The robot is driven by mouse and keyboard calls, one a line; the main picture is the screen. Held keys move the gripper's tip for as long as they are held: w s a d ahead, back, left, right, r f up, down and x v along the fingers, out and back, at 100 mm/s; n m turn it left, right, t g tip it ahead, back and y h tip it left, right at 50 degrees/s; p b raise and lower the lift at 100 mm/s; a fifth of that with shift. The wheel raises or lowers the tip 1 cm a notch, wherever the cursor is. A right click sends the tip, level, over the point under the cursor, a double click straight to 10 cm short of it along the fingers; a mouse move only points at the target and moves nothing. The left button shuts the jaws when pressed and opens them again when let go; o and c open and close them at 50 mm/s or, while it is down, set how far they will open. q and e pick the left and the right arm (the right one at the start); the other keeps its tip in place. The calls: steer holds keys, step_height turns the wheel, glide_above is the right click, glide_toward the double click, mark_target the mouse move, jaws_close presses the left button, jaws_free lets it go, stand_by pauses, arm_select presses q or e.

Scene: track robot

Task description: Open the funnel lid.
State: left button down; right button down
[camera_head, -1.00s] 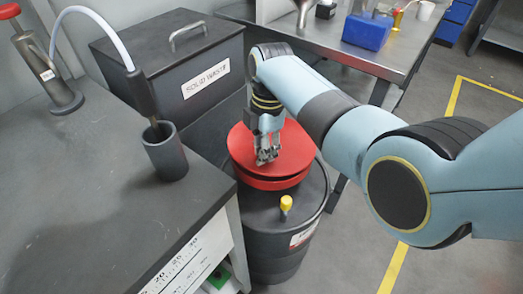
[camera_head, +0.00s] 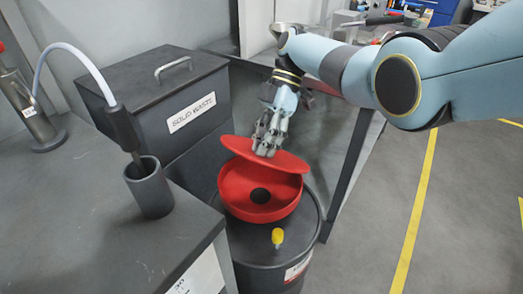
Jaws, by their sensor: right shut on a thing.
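The red funnel (camera_head: 238,210) sits on top of the black drum. Its red lid (camera_head: 236,146) is tilted up at the near side, so the funnel's inside and a dark round hole (camera_head: 260,195) show beneath it. My right gripper (camera_head: 266,146) is at the lid's upper face, shut on the lid's handle, which is mostly hidden by the fingers. My left gripper is not in view.
The black drum (camera_head: 312,232) has a yellow cap (camera_head: 278,236) in front of the funnel. A black solid waste bin (camera_head: 150,90) stands behind left. A dark bench (camera_head: 80,220) with a grey cup (camera_head: 150,190) is at the left. Open floor lies at the right.

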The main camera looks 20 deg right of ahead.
steer(key=c, duration=1.1)
jaws_free()
steer(key=v, duration=1.2)
steer(key=shift+d, duration=0.1)
steer(key=shift+f, duration=0.1)
